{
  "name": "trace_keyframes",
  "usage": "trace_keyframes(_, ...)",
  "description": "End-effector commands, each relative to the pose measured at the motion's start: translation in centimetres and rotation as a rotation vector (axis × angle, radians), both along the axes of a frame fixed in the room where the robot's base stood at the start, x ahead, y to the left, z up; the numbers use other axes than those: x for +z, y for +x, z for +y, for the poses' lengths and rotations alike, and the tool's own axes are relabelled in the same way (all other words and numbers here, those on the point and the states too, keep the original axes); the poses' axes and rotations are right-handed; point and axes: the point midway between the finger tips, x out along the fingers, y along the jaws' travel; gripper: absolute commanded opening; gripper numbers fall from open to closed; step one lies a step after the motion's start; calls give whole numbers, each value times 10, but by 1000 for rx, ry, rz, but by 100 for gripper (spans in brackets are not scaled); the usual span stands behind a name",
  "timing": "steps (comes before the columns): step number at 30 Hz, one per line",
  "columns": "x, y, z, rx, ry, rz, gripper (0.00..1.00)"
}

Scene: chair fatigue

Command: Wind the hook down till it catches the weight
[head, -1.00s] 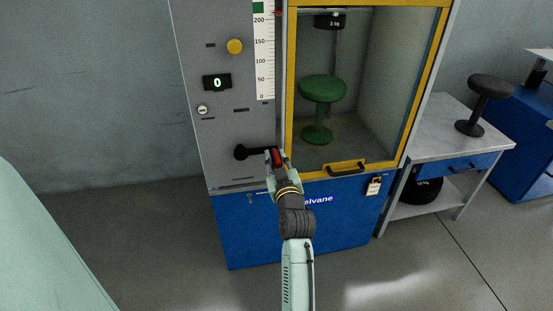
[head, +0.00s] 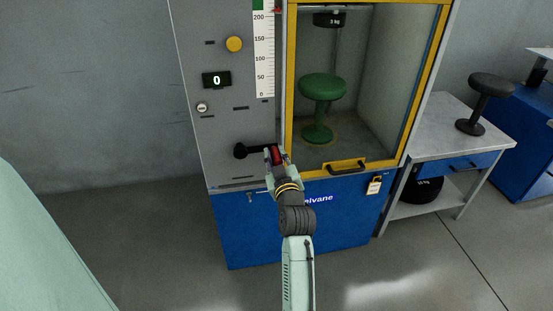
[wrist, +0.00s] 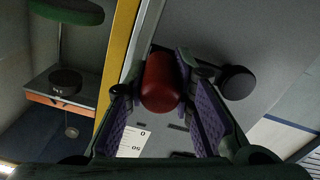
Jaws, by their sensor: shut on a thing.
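My gripper (head: 277,157) is shut on the red knob (head: 276,154) of the black crank (head: 251,150) on the machine's grey panel. In the wrist view the red knob (wrist: 162,83) sits between the two purple-lined fingers (wrist: 163,105). The dark weight (head: 330,20), marked 3 kg, is at the top of the yellow-framed chamber, above the green stool (head: 322,88). The hook is too small to make out, and I cannot tell whether it touches the weight.
The display (head: 216,80) reads 0, beside a scale (head: 262,60) and a yellow button (head: 234,44). A grey table (head: 450,130) with a dark stool (head: 487,90) stands to the right. A black disc (head: 423,189) lies on its lower shelf.

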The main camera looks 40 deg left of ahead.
Motion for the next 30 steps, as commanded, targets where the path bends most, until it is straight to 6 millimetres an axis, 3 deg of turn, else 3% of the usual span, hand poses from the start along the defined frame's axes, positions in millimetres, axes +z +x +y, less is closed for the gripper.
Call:
trace_keyframes(1, 7, 0, 0, -1, 11, -9, 0)
trace_keyframes(9, 11, 0, 0, -1, 17, -13, 0)
trace_keyframes(14, 24, -1, 1, -2, -59, -113, 0)
trace_keyframes(30, 25, -2, 2, -1, -58, -108, 0)
